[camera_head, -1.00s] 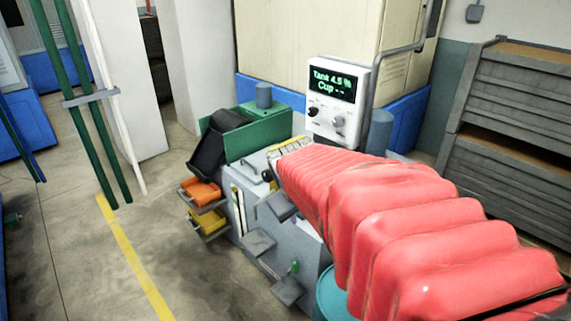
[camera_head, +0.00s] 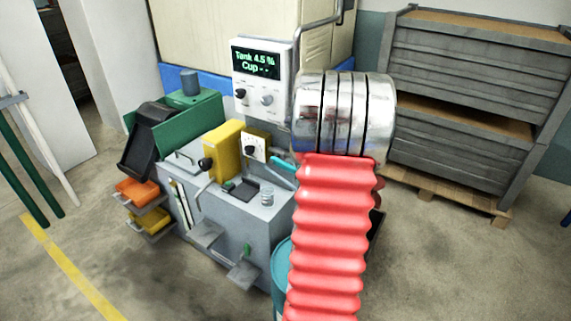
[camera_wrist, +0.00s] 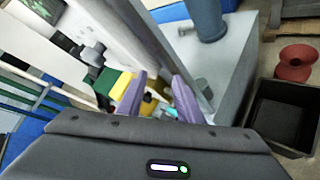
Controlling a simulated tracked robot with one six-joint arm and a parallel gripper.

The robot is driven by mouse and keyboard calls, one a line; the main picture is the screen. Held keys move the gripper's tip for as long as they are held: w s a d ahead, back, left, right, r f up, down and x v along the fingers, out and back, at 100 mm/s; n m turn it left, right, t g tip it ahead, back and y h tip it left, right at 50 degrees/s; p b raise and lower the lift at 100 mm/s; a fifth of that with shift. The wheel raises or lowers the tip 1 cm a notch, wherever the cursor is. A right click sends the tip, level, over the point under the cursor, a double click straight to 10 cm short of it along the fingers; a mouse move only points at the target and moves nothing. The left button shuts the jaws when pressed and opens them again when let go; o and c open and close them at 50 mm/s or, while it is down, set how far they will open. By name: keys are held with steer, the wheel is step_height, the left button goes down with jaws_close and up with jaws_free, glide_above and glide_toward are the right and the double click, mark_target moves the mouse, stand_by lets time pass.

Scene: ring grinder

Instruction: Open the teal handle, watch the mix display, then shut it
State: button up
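The mix display (camera_head: 256,62) is a dark screen with green text on a white control box; it reads "Tank 4.5 %" and "Cup - -". The teal handle (camera_head: 284,166) sticks out at the right of the machine top, beside a white dial, its right end close to my arm. In the wrist view, teal (camera_wrist: 148,107) shows between and beyond the purple fingers of my gripper (camera_wrist: 161,96). The fingers are apart with a gap between them. I cannot tell how near the handle is or whether they touch it. My gripper is hidden behind my arm in the head view.
The grey machine (camera_head: 228,195) carries a yellow block (camera_head: 223,148) and a small clear cup (camera_head: 267,196). Grey shelving with wooden boards (camera_head: 460,100) stands right. A black bin (camera_wrist: 283,115) and a red spool (camera_wrist: 296,64) lie on the floor. Floor at lower right is clear.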

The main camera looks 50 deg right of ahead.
steer(key=s+d+f+n+t+y, duration=0.2)
steer(key=s+d+f+n+y, duration=0.15)
steer(key=f+n, duration=0.5)
steer(key=n+y, duration=0.5)
steer(key=n, duration=0.3)
glide_toward(288, 165)
steer(key=s, duration=0.3)
steer(key=shift+s+d+r, duration=0.1)
steer(key=shift+d+r, duration=0.1)
steer(key=shift+r, duration=0.2)
steer(key=x, duration=1.4)
steer(key=shift+d+r, duration=0.1)
steer(key=shift+r, duration=0.25)
steer(key=shift+c, duration=0.4)
jaws_close()
